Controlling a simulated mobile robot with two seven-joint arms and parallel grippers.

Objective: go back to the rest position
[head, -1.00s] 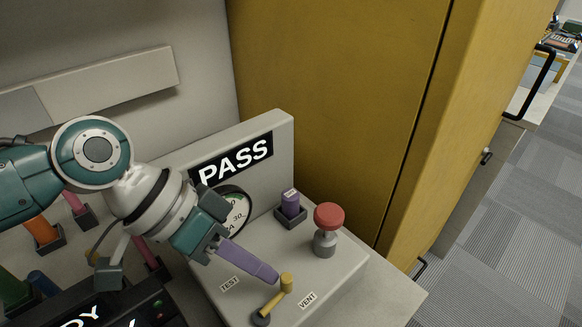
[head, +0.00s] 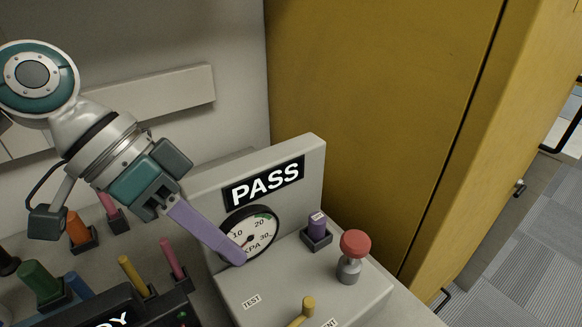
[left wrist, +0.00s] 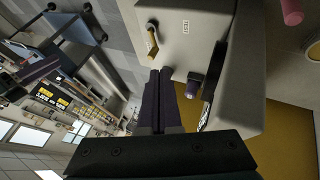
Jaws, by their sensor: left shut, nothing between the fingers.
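My left gripper (head: 238,262) has long purple fingers and is shut and empty. In the head view its tips stand in front of the lower left part of the round gauge (head: 262,232). In the left wrist view the fingers (left wrist: 158,75) lie together, with the test station's panel beyond the tips. My left arm comes in from the upper left. The grey test station (head: 250,280) carries a PASS sign (head: 263,184), a yellow lever (head: 303,310) and a red knob (head: 355,243). My right gripper is in neither view.
A purple-topped piece (head: 317,226) stands in a dark socket on the station. Orange (head: 78,230), green (head: 40,280), yellow and pink pieces stand at the left. A tall yellow cabinet (head: 370,110) is close behind. Grey floor (head: 520,240) shows at the right.

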